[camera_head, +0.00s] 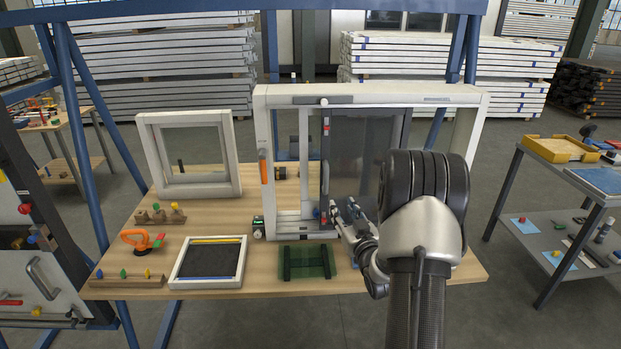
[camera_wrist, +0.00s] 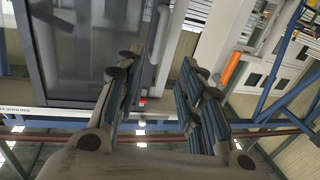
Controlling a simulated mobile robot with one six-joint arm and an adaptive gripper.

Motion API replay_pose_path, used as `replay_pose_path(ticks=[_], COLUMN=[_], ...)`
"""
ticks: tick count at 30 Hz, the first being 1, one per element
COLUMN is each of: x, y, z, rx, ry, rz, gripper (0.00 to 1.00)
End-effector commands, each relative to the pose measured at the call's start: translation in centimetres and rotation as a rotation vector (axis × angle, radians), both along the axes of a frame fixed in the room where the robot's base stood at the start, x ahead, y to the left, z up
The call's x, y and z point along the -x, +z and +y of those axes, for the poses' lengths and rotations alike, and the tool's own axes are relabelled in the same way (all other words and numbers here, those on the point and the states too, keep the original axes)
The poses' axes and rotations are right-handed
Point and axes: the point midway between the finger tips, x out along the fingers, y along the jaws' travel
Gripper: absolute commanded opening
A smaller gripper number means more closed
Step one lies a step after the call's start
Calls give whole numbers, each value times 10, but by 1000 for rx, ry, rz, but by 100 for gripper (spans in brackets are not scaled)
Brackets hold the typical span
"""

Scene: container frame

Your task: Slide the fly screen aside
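The fly screen (camera_head: 368,150) is a dark grey mesh panel standing upright in the right part of a white frame (camera_head: 365,97). It also shows at the upper left of the wrist view (camera_wrist: 85,40). My gripper (camera_head: 343,208) is low in front of the screen's left edge. In the wrist view my gripper (camera_wrist: 158,64) is open, its two padded fingers spread apart. A narrow upright strip at the screen's edge shows beside the left finger; I cannot tell whether they touch. My arm hides the screen's lower right part.
The frame's left part is open. An orange-marked tool (camera_head: 263,167) is on its left post. A grey cart (camera_head: 560,190) stands right.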

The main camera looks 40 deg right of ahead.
Motion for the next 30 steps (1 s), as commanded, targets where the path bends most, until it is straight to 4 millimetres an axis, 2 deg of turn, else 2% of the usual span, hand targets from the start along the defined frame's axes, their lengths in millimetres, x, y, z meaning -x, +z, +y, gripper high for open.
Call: replay_pose_path(ticks=[21,30], x=[-134,-156], y=[-1,0], z=[-47,-56], rx=[0,-1], ry=[1,0], rz=[-1,2], gripper=[36,36])
